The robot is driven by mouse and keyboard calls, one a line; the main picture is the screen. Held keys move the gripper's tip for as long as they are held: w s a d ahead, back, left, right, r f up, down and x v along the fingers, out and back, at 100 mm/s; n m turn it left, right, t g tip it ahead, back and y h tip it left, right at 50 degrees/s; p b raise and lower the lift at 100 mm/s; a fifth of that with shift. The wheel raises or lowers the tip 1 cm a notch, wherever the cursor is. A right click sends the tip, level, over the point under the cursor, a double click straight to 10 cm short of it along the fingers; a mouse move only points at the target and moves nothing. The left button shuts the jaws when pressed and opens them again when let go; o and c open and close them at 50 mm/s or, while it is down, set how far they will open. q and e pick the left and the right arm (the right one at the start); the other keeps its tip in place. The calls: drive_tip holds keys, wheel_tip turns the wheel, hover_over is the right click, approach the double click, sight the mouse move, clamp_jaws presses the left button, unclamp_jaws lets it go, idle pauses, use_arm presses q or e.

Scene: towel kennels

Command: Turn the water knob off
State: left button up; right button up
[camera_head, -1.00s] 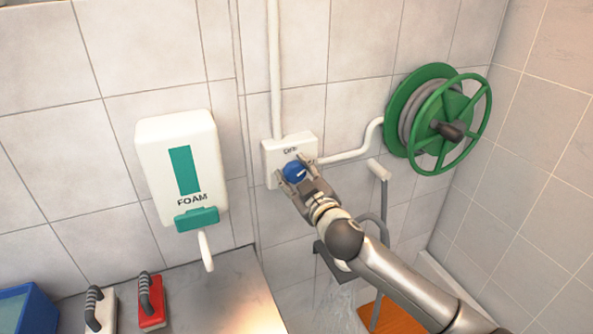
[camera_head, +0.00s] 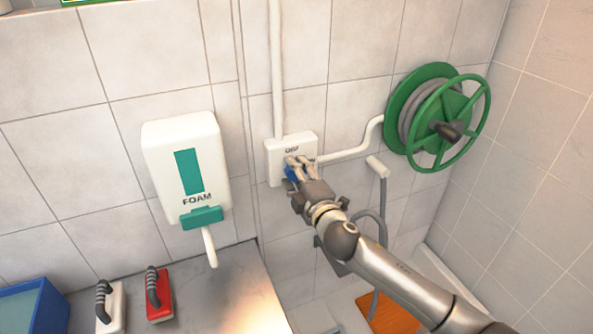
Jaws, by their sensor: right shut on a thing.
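The blue water knob (camera_head: 291,174) sits on a white box (camera_head: 275,165) on the tiled wall, with small dark lettering above it. My right gripper (camera_head: 299,168) is at the box, its fingers shut on the knob and covering much of it. The knob's pointer mark is hidden by the fingers. A grey spray head and hose (camera_head: 383,190) hang below and to the right; no water stream shows there. My left gripper is not in view.
A green hose reel (camera_head: 437,116) is on the wall to the right. A white foam dispenser (camera_head: 188,165) hangs to the left. A red brush (camera_head: 159,295), a white brush (camera_head: 110,308) and a blue bin (camera_head: 35,308) are at lower left.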

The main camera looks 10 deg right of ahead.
drive_tip(key=shift+n, duration=0.8)
drive_tip(key=shift+f, duration=0.1)
drive_tip(key=o, duration=1)
drive_tip(key=shift+a, duration=0.1)
drive_tip(key=shift+c, duration=0.2)
drive_tip(key=s+d, duration=0.2)
drive_tip(key=s, duration=0.9)
drive_tip(key=shift+s+d, duration=0.2)
drive_tip(key=shift+s, duration=0.2)
